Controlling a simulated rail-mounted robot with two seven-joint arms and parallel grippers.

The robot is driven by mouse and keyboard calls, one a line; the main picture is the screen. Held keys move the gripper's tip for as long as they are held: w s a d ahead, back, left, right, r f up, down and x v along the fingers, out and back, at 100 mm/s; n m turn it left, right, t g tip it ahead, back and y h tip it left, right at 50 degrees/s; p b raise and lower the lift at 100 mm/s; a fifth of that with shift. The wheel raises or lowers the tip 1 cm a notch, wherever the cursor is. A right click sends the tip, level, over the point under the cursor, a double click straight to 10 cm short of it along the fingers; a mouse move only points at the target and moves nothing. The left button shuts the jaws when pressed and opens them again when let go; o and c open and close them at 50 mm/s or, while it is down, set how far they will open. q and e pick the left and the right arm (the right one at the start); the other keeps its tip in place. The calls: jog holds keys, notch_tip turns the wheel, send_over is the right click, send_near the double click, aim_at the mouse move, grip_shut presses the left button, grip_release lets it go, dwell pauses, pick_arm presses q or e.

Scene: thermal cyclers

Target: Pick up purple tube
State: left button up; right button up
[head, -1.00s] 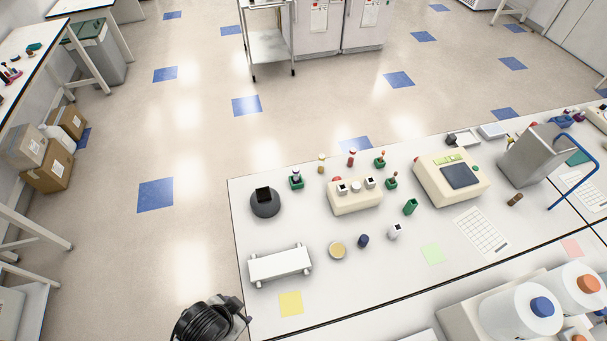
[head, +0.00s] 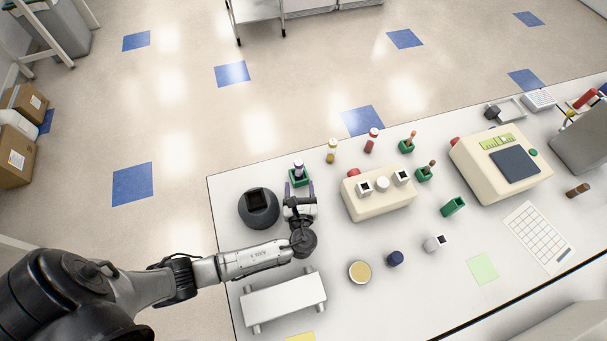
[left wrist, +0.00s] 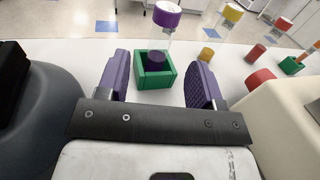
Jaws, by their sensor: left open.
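The purple tube (head: 298,165) stands in a small green holder (head: 300,178) near the bench's far edge. In the left wrist view its purple cap (left wrist: 167,14), clear body and dark purple bottom show, with the bottom inside the green holder (left wrist: 155,80). My left gripper (head: 299,190) is open and empty, low over the bench on the near side of the holder. In the left wrist view its two purple fingers (left wrist: 159,78) are apart, with the holder and tube beyond and between them. My right gripper is not in view.
A dark round device (head: 258,207) stands close left of my left gripper. A cream device (head: 378,194) stands close right. A yellow-capped tube (head: 332,150) and a red-capped tube (head: 372,141) stand to the right of the purple tube. A white rack (head: 284,302) lies nearer.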

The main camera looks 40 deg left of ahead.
aim_at(299, 172)
pick_arm(q)
jog(key=shift+w+a, duration=0.25)
jog(key=shift+w, duration=0.1)
jog(key=shift+p+x, duration=0.3)
jog(key=shift+x, duration=3.05)
jog(key=shift+c, duration=0.2)
jog(key=c, duration=0.8)
jog(key=shift+r, duration=0.1)
